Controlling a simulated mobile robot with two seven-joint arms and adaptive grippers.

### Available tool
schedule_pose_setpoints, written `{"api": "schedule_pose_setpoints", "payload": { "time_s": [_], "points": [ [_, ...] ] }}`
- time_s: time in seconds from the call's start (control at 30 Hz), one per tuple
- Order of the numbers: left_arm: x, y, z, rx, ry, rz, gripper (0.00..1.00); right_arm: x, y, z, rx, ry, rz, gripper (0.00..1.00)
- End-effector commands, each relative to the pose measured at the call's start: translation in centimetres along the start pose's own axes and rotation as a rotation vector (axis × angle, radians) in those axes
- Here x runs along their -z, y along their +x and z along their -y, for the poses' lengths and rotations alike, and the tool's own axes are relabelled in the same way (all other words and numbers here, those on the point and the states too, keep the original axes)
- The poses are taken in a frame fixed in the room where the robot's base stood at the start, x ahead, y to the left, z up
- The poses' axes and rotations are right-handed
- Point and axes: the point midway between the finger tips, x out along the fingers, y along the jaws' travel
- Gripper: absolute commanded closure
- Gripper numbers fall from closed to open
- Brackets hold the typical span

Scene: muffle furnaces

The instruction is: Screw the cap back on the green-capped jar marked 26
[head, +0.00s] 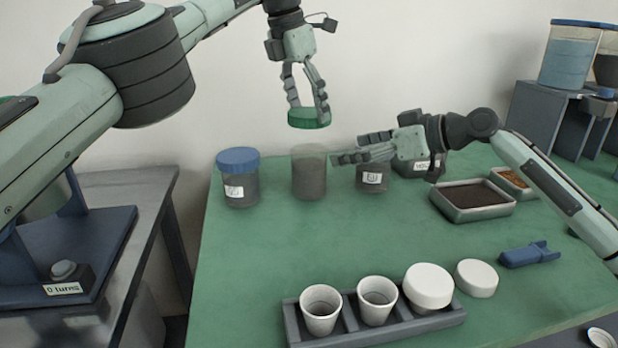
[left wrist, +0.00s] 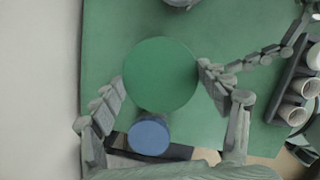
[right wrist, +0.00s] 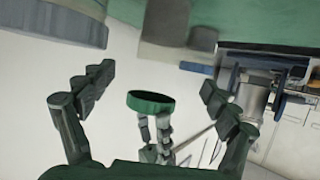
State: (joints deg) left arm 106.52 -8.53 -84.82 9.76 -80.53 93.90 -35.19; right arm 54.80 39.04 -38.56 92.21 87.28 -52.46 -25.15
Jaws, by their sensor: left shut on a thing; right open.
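The green cap (head: 309,118) is held level by my left gripper (head: 308,108), which is shut on its sides. The cap also shows in the left wrist view (left wrist: 161,75) and the right wrist view (right wrist: 150,103). An uncapped clear jar with dark grey contents (head: 309,178) stands upright on the green table, just below the cap and apart from it. I see no number on its visible side. My right gripper (head: 347,149) is open, at the right of the jar's upper part, with its fingers pointing left. I cannot tell whether a fingertip touches the jar.
A blue-capped jar (head: 239,178) stands left of the open jar. A labelled jar (head: 372,180) stands close under my right gripper. A dark-filled tray (head: 472,214) is to the right. White crucibles in a rack (head: 393,332), a loose white lid (head: 476,278) and a blue tool (head: 528,254) lie in front.

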Motion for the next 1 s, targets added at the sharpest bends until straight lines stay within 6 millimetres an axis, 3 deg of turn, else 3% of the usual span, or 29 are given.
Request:
{"api": "schedule_pose_setpoints", "payload": {
  "time_s": [0.17, 0.6, 0.8, 1.0],
  "points": [
    [0.0, 0.0, 0.0, 0.000, 0.000, 0.000, 0.39, 0.1, 2.1, 0.1, 0.002, 0.000, -0.001, 0.12],
    [0.0, 0.0, 0.0, 0.000, 0.000, 0.000, 0.39, 0.1, 10.0, 0.1, 0.001, 0.000, -0.001, 0.12],
    [0.0, 0.0, 0.0, 0.000, 0.000, 0.000, 0.39, 0.0, 11.5, 0.1, 0.001, 0.000, 0.001, 0.12],
    [0.0, 0.0, 0.0, 0.000, 0.000, 0.000, 0.39, 0.0, 11.8, 0.0, -0.001, 0.000, 0.000, 0.12]
  ]
}}
